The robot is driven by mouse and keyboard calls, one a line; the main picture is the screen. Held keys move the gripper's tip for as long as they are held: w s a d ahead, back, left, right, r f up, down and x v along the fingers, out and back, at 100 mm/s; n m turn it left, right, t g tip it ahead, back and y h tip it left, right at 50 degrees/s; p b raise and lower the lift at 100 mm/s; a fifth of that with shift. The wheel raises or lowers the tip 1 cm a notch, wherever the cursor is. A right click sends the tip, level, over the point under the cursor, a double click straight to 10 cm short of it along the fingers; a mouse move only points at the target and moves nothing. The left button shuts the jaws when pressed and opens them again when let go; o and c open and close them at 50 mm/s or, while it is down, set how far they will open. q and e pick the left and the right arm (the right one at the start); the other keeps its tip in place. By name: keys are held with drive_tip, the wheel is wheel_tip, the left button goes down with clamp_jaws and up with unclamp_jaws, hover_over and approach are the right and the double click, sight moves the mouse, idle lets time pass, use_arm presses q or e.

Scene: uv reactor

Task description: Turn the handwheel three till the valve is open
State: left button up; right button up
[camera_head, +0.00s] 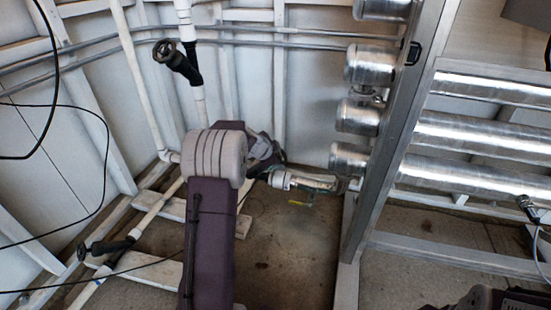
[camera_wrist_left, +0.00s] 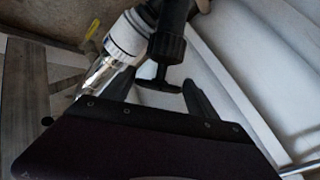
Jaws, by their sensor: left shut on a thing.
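A black handwheel (camera_wrist_left: 158,86) on a black valve stem shows in the left wrist view, beside a white pipe fitting (camera_wrist_left: 128,35). The fingers of my left gripper (camera_wrist_left: 160,92) stand on either side of this handwheel and are shut on it. In the head view my left gripper (camera_head: 264,154) is at the wall behind my purple arm, which hides most of it and the handwheel. Two other black handwheels show there, one high on the left (camera_head: 164,51) and one low on the left (camera_head: 83,252). No numbers are readable. My right gripper is not in view.
Metal cylinders (camera_head: 369,66) and a metal frame post (camera_head: 388,140) stand to the right of my left gripper. A horizontal metal fitting (camera_head: 303,181) lies close by it. White pipes (camera_head: 138,80) run along the left wall. Bare floor (camera_head: 285,255) is right of my arm.

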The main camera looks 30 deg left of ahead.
use_arm(q)
drive_tip(key=o, duration=1.3)
drive_tip(key=p+v, duration=0.1)
drive_tip(key=v, duration=0.8)
drive_tip(key=shift+p, duration=0.4)
